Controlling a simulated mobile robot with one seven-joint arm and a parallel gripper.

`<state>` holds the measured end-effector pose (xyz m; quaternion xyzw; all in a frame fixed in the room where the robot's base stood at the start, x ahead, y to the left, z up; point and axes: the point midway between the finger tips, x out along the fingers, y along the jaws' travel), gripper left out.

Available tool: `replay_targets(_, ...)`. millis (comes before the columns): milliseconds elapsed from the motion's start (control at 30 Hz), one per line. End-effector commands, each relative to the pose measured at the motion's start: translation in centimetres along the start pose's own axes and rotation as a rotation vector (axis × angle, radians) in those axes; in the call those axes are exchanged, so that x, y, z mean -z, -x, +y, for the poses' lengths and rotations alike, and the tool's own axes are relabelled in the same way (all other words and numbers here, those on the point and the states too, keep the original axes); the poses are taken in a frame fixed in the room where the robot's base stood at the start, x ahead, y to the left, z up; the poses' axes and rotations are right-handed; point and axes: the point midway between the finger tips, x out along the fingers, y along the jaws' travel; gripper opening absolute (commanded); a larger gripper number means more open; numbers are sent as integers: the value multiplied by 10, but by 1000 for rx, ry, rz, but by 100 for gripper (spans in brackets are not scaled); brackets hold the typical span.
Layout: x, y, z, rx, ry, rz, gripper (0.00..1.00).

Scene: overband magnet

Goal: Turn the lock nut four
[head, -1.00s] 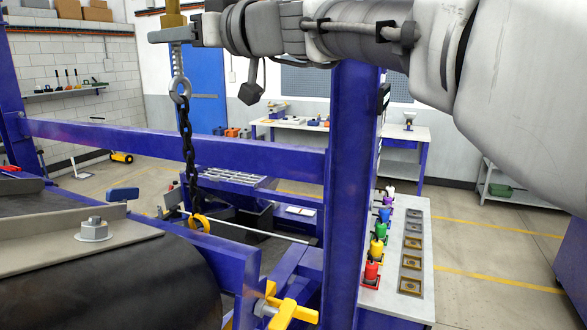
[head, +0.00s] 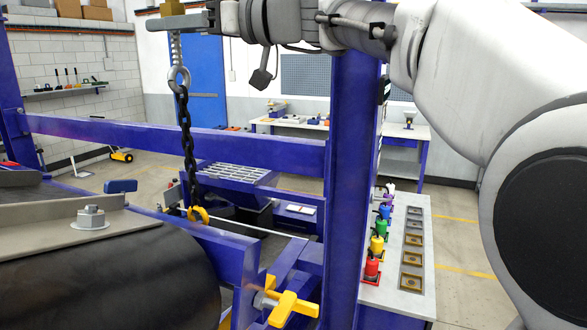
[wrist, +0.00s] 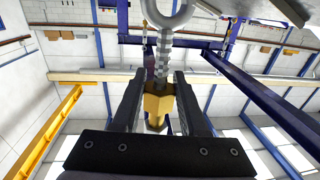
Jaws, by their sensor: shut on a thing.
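A brass hex lock nut (wrist: 157,104) sits on the threaded shank of a grey eye bolt (wrist: 165,22) in the wrist view. My gripper (wrist: 158,84) has one dark jaw on each side of the nut and is shut on it. In the head view the brass (head: 186,8) shows only at the top edge, just above my gripper (head: 172,22); the rest is cut off. The eye bolt (head: 178,75) hangs below the jaws there, with a black chain (head: 186,130) running down to a yellow hook (head: 199,214). Any marking on the nut is not visible.
A blue post (head: 352,200) stands right of the chain and a blue crossbeam (head: 240,147) passes behind it. A belt drum (head: 130,275) and a yellow handle (head: 292,307) are in front. A side bench (head: 412,225) holds several coloured items. Floor is clear at right.

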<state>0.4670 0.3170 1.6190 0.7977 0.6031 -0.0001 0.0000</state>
Motion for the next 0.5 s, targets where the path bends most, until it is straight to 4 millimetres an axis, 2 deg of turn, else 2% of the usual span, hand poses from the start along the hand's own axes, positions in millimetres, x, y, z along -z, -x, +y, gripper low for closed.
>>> replay_targets(300,2,0,2,191,-2,1,0)
replay_targets(500,1,0,0,245,0,1,0)
